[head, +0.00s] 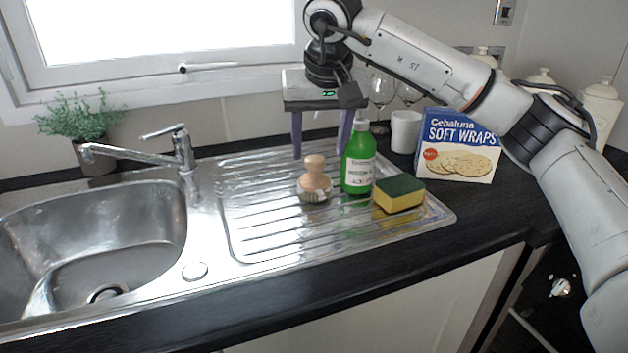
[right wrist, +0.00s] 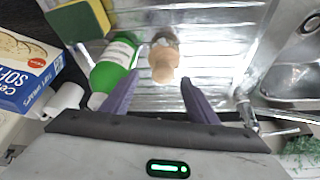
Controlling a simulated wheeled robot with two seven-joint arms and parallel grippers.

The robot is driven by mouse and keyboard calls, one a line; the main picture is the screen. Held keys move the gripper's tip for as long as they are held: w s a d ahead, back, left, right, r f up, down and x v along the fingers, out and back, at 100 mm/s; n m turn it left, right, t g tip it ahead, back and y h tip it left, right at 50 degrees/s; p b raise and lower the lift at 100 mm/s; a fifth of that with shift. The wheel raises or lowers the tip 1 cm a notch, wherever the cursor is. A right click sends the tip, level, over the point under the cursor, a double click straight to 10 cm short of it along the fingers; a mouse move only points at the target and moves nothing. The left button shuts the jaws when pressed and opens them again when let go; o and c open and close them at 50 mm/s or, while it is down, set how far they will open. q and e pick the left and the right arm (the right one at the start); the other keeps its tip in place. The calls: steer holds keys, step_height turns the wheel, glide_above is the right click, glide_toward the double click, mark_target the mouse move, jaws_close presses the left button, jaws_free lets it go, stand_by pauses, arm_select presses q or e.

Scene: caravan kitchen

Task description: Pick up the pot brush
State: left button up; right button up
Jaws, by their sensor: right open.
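The pot brush (head: 314,180) stands upright on the ribbed steel drainboard, with a round wooden knob on top and pale bristles below. My right gripper (head: 320,152) is open above and behind it, fingers pointing down. In the right wrist view, the pot brush (right wrist: 164,62) shows beyond the fingertips, roughly between the two purple fingers of the open gripper (right wrist: 156,82). Nothing is held in it. My left gripper is not in view.
A green bottle (head: 358,162) stands just right of the brush, close to my right gripper's finger. A yellow-green sponge (head: 399,194) and a wraps box (head: 457,146) are further right. The sink (head: 120,232) and tap (head: 150,150) are left. The drainboard's front (head: 270,238) is clear.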

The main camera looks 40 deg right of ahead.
mark_target(315, 157)
steer(key=x, duration=0.5)
steer(key=shift+w+a, duration=0.15)
steer(key=c, duration=1.3)
steer(key=shift+o, duration=0.2)
steer(key=shift+r, duration=0.1)
